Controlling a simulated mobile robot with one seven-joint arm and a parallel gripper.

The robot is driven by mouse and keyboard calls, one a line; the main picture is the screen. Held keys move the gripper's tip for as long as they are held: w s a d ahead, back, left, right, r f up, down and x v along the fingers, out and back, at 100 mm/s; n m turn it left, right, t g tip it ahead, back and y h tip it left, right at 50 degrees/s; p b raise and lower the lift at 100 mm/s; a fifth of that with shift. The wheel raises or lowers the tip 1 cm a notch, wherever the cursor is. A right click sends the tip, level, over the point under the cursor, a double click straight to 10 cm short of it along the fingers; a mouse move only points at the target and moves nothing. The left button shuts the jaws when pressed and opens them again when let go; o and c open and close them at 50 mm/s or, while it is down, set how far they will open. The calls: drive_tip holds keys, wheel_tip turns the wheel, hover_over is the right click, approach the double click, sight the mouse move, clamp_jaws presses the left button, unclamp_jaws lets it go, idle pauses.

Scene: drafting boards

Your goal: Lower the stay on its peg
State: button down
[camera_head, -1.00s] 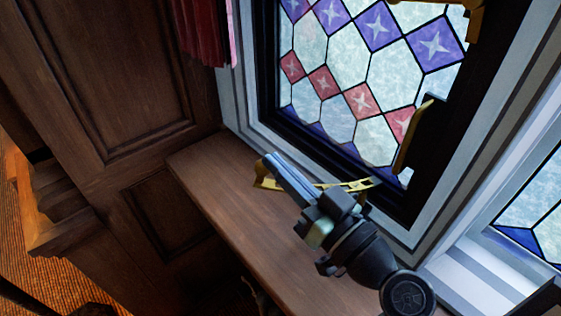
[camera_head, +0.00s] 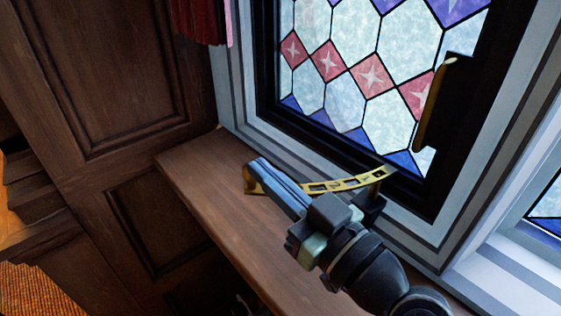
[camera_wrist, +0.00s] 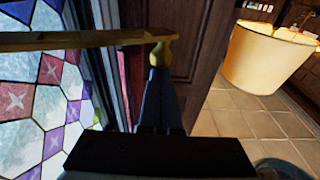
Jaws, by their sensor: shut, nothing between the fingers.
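The stay (camera_head: 345,184) is a brass bar with a row of holes, set above the wooden sill along the foot of the stained-glass window (camera_head: 365,75). Its right end meets a dark block by the window frame; its curled left end shows beside my fingertips. My gripper (camera_head: 256,165) is shut and holds nothing; its blue-grey fingers overlap the stay's left part. In the wrist view the stay (camera_wrist: 80,41) crosses the upper left, and its rounded brass end (camera_wrist: 161,52) is right at my fingertips (camera_wrist: 158,72). Whether they touch is unclear. I cannot make out the peg.
The wooden sill (camera_head: 205,165) is bare to the left of my gripper. A brass window handle (camera_head: 433,105) stands on the dark frame at right. Panelled wood (camera_head: 95,80) and a red curtain (camera_head: 203,20) are at left. The wrist view shows a cream lampshade (camera_wrist: 268,60).

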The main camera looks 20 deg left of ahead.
sight(248, 182)
drive_tip(key=shift+s+a+f+n+b, duration=0.15)
drive_tip(key=shift+f+n+b, duration=0.1)
drive_tip(key=shift+f+b, duration=0.5)
drive_tip(key=shift+s+d+f+n+b, duration=0.1)
drive_tip(key=shift+f+n+b, duration=0.25)
drive_tip(key=shift+b, duration=0.7)
drive_tip(key=shift+s+a+f+n+b, duration=0.1)
drive_tip(key=shift+s+f+n+b, duration=0.1)
drive_tip(key=shift+f+b, duration=0.55)
drive_tip(key=shift+r, duration=0.1)
wheel_tip(248, 182, up, 11)
drive_tip(key=b, duration=0.1)
drive_tip(key=w+d+r+m+t+h, duration=0.3)
drive_tip(key=d+r+m+t+h, duration=0.45)
drive_tip(key=t, duration=0.45)
drive_tip(key=s+d+r+m+t+h, duration=0.6)
drive_tip(key=s+d+h, duration=0.1)
drive_tip(key=h, duration=0.3)
drive_tip(key=shift+d+r+t, duration=0.15)
drive_tip(key=shift+d+t, duration=0.15)
drive_tip(key=shift+w+m, duration=0.1)
drive_tip(key=shift+m, duration=0.15)
